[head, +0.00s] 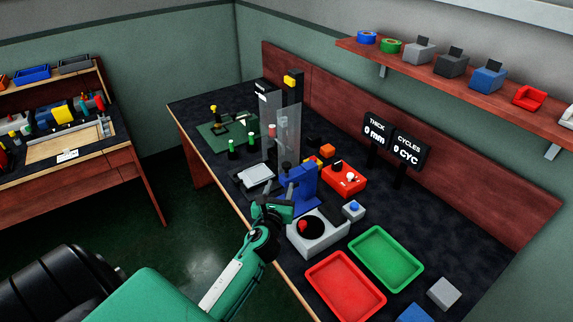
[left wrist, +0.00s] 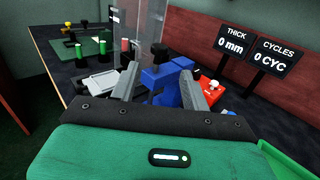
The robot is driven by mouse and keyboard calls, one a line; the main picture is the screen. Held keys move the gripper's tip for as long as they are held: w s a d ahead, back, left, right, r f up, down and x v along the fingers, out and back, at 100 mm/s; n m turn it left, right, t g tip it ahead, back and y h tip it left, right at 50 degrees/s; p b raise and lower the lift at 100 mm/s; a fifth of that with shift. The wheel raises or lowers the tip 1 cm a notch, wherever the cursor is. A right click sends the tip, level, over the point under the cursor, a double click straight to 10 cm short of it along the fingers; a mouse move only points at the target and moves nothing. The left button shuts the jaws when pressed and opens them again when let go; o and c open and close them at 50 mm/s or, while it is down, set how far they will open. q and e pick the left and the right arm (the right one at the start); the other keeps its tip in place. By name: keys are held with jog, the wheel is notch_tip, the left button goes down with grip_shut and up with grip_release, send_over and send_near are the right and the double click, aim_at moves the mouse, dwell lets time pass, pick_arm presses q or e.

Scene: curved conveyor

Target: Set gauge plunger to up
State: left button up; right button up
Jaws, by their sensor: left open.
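A blue gauge (head: 304,181) with a dark upright plunger and knob stands near the middle of the bench. In the left wrist view the blue gauge body (left wrist: 160,78) and black plunger knob (left wrist: 159,51) sit straight ahead. I cannot tell for sure whether the plunger is up or down. My left gripper (head: 288,197) is open at the near side of the gauge. Its two grey fingers (left wrist: 165,88) point at the gauge, one on each side of it in the picture, with no clear contact. My right gripper is not in view.
A grey box with a round black top (head: 328,241) stands just right of the gripper. Red (head: 345,287) and green trays (head: 386,258) lie beyond it. A clear panel (head: 287,130) stands behind the gauge. The thickness display (head: 376,130) reads 0 mm; the cycles display (head: 408,150) reads 0.

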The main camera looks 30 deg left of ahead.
aim_at(286, 168)
pick_arm(q)
jog(key=p+x, duration=0.1)
jog(key=x, duration=0.9)
jog(key=shift+w+a, duration=0.25)
jog(key=shift+w, duration=0.3)
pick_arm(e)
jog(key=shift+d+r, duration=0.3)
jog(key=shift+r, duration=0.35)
pick_arm(q)
jog(key=shift+c, duration=0.2)
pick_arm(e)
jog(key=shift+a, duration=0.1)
